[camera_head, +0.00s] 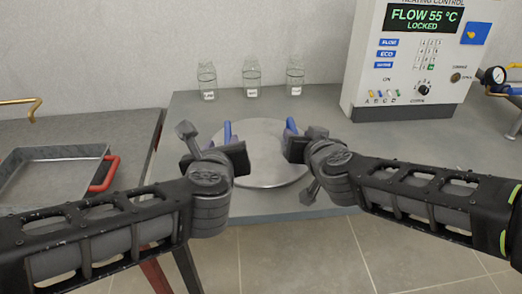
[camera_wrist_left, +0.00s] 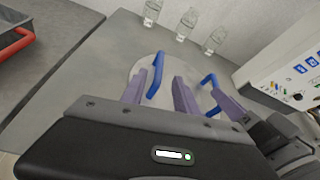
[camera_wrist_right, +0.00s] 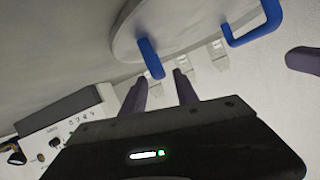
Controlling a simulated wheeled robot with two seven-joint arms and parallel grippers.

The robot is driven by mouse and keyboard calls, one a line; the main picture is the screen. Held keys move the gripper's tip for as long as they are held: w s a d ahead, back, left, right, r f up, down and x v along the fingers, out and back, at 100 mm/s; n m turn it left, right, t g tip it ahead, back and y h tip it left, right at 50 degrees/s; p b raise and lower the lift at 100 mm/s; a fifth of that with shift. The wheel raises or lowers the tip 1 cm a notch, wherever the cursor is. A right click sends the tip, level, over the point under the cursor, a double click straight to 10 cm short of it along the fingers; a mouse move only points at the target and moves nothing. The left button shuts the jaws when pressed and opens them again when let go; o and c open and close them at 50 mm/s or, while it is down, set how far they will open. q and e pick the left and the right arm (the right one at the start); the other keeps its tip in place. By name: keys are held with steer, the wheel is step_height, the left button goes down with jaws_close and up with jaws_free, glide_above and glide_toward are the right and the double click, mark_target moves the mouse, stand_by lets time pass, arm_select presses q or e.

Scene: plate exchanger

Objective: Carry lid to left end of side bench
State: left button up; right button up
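The lid (camera_head: 272,172) is a round grey disc with two upright blue handles, lying flat on the grey bench (camera_head: 330,185). My left gripper (camera_head: 240,152) is at the left handle (camera_head: 227,132); the left wrist view shows its fingers (camera_wrist_left: 160,88) apart, with the handle (camera_wrist_left: 156,75) between or just beyond them. My right gripper (camera_head: 293,148) is at the right handle (camera_head: 291,125); the right wrist view shows its fingers (camera_wrist_right: 160,82) apart near that handle (camera_wrist_right: 150,58). Contact with either handle cannot be told. My grippers partly hide the lid.
Left is a lower-looking grey side bench (camera_head: 95,128) bearing a metal tray (camera_head: 50,155) with a red handle (camera_head: 104,174). A gap separates the benches. Three glass jars (camera_head: 251,77) stand behind the lid. A control cabinet (camera_head: 405,60) and a gauge (camera_head: 495,75) stand right.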

steer(key=v, duration=0.8)
steer(key=shift+s, duration=0.15)
